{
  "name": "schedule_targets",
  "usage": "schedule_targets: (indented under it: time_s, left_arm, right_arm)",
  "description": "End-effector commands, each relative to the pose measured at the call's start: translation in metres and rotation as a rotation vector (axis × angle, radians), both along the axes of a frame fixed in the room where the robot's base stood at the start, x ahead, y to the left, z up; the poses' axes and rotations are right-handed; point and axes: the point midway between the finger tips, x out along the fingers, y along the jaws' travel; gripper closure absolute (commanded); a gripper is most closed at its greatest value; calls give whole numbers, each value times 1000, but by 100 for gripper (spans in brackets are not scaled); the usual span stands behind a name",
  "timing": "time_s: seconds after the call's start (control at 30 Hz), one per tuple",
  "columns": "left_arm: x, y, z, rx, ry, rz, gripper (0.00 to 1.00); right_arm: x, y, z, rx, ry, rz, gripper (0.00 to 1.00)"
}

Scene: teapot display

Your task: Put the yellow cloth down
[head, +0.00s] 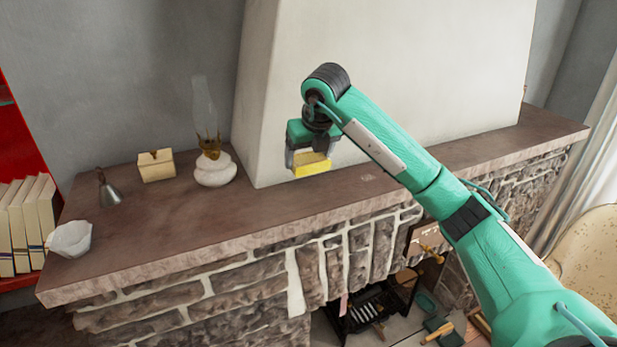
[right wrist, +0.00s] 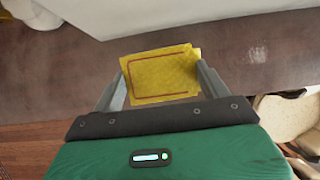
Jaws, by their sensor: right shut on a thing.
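The yellow cloth (head: 312,164) is held over the brown mantel shelf (head: 262,213), close to the white chimney wall. In the right wrist view the cloth (right wrist: 160,72) is a flat yellow piece with a thin red border line. My right gripper (head: 308,160) is shut on it, with one finger at each side of the cloth (right wrist: 162,84). I cannot tell whether the cloth touches the shelf. My left gripper is not in view.
A white oil lamp (head: 215,172), a cream box (head: 156,166), a metal bell (head: 110,193) and a white bowl (head: 70,239) stand on the shelf's left part. The white chimney wall (head: 400,75) rises behind. Bare shelf lies between lamp and gripper.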

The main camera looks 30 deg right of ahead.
Motion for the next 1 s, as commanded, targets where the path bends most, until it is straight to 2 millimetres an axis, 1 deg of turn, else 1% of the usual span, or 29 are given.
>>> schedule_targets:
  time_s: [0.03,0.1,0.2,0.37,0.6,0.7,1.0]
  left_arm:
    - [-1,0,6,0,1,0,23]
    - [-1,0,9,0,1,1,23]
    - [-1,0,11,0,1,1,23]
    - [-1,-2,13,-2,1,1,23]
    - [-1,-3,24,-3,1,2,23]
    - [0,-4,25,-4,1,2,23]
    - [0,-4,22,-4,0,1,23]
  right_arm:
    - [-1,0,-8,-1,5,0,49]
    - [-1,0,-19,-1,4,0,49]
    - [0,0,-30,0,2,0,49]
    - [0,0,-39,-1,2,0,49]
    - [0,0,-67,0,2,0,49]
    - [0,0,-73,0,0,0,49]
    - [0,0,-76,0,-1,0,49]
